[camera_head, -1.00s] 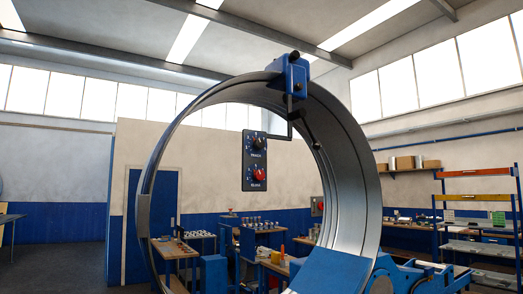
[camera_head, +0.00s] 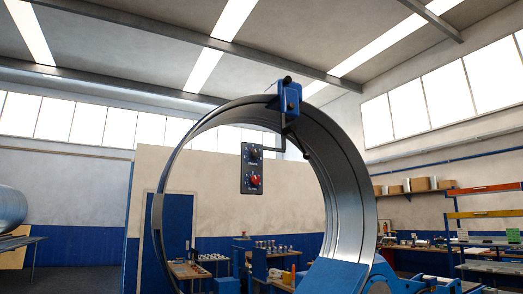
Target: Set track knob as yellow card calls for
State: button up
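A dark control panel (camera_head: 245,168) hangs from a bracket inside the top of a large upright metal ring (camera_head: 348,170). The black upper knob (camera_head: 253,154) appears to be the track knob. Its label is too small to read surely now, and its pointer setting cannot be told. A red knob (camera_head: 254,180) sits below it on the same panel. I cannot make out any yellow card. My gripper is not in view.
A blue clamp block (camera_head: 289,98) sits on top of the ring, and a blue plate (camera_head: 337,277) is at its lower front. Workbenches with small parts (camera_head: 270,249) stand behind. Shelving (camera_head: 484,213) is at right. A metal duct (camera_head: 10,208) lies at far left.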

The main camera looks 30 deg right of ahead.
aim_at(254, 153)
jog(key=u, duration=1.65)
jog(key=i, duration=0.6)
jog(key=z, duration=2.9)
